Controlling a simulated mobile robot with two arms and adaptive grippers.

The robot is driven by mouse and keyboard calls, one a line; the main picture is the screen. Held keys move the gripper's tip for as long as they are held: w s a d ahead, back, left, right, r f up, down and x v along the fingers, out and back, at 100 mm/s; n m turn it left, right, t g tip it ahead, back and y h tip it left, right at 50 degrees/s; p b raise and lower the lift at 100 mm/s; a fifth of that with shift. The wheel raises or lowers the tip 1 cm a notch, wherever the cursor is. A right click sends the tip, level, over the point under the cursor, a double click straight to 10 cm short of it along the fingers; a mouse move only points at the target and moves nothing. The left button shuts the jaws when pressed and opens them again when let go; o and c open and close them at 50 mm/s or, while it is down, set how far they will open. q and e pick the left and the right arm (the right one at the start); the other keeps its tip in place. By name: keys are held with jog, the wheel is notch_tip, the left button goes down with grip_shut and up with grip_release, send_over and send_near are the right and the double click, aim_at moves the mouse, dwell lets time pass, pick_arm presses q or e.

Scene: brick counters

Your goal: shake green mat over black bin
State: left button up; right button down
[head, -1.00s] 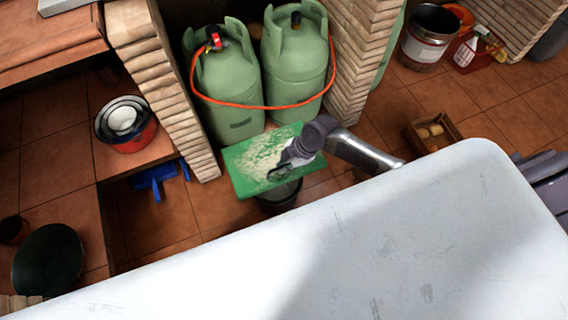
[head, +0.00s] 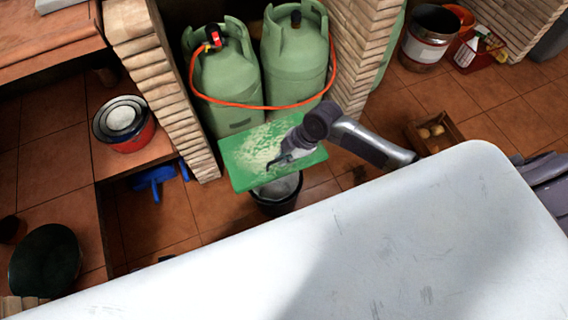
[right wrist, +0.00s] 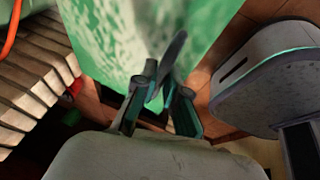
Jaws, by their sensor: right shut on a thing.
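The green mat (head: 240,155), with a pale speckled patch on its upper face, is held out flat over the black bin (head: 275,201). My right gripper (head: 281,160) is shut on the mat near its right part. In the right wrist view the mat (right wrist: 120,40) fills the upper middle, and the gripper fingers (right wrist: 160,100) meet at it. The bin stands on the floor below, its far side hidden by the mat; something pale grey shows inside its opening. My left gripper is not in view.
A white counter (head: 330,250) fills the foreground. Two green gas cylinders (head: 225,80) with an orange hose stand behind the mat, between brick pillars (head: 165,90). A wooden crate (head: 434,132) sits on the floor to the right. A blue dustpan (head: 153,179) lies left.

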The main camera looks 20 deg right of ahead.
aim_at(284, 167)
jog(key=f, duration=0.5)
jog(key=shift+s+a+f, duration=0.15)
jog(key=shift+s+f, duration=0.1)
jog(key=shift+s, duration=0.05)
jog(key=r, duration=0.6)
jog(key=shift+w+r, duration=0.2)
jog(key=shift+w, duration=0.05)
jog(key=f, duration=0.6)
jog(key=shift+s+f, duration=0.1)
jog(key=shift+s, duration=0.2)
jog(key=shift+w, duration=0.15)
